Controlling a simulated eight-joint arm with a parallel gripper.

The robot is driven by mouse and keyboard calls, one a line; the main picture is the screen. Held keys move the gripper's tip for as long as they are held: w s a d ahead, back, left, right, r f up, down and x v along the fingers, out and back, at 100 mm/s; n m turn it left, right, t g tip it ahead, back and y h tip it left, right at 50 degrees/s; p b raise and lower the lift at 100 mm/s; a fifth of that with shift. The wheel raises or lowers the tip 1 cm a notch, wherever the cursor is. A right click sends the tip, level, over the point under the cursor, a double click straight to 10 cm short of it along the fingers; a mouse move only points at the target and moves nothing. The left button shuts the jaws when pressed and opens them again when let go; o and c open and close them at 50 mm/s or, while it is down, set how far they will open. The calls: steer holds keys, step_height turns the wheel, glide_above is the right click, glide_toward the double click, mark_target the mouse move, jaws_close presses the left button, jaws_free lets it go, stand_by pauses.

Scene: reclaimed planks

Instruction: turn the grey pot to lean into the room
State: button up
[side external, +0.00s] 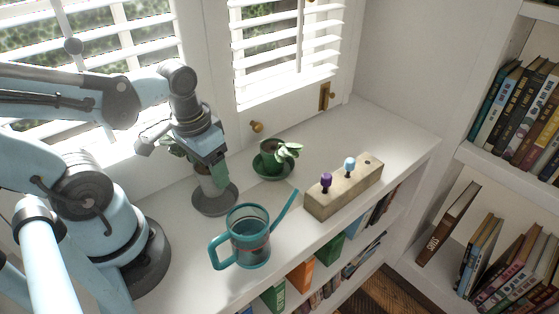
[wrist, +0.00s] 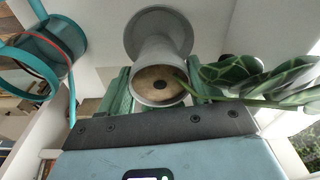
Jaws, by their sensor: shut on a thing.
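The grey pot (side external: 207,187) stands upright on a round grey saucer (side external: 215,205) on the white shelf top, partly hidden behind my gripper (side external: 217,176). In the wrist view the pot (wrist: 158,68) sits between the two green fingers of my gripper (wrist: 160,88), which is shut on it. Its brown soil shows from above. Its plant's leaves (wrist: 262,78) lean out to the right in the wrist view, towards the window side. In the side view the leaves show left of the gripper, partly covered.
A teal watering can (side external: 250,241) stands in front of the pot, its spout pointing right. A green pot with a small plant (side external: 275,158) is behind, near the window. A wooden block (side external: 344,189) with purple and blue pegs lies at the right. Shelf between them is clear.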

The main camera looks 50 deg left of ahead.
mark_target(211, 179)
steer(key=shift+f, duration=1.55)
steer(key=o, duration=1.3)
steer(key=shift+o, duration=0.2)
steer(key=shift+r, duration=0.15)
steer(key=shift+s+d+r, duration=0.1)
steer(key=shift+s+r, duration=0.15)
steer(key=shift+r, duration=1.65)
steer(key=shift+s+r, duration=0.2)
steer(key=shift+r, duration=1.75)
steer(key=shift+s+d+r, duration=0.1)
steer(key=shift+s+r, duration=0.15)
steer(key=shift+r, duration=1.65)
steer(key=w+t, duration=0.1)
steer(key=w, duration=0.2)
steer(key=w+d+f+m+t, duration=0.1)
steer(key=w+t, duration=0.1)
steer(key=w, duration=0.1)
steer(key=w+d+f+t, duration=0.1)
steer(key=w+t, duration=0.1)
steer(key=w, duration=0.1)
steer(key=shift+c, duration=0.2)
steer(key=shift+w+d+m+t, duration=0.15)
steer(key=shift+w+m+t, duration=0.15)
steer(key=shift+w+t, duration=0.1)
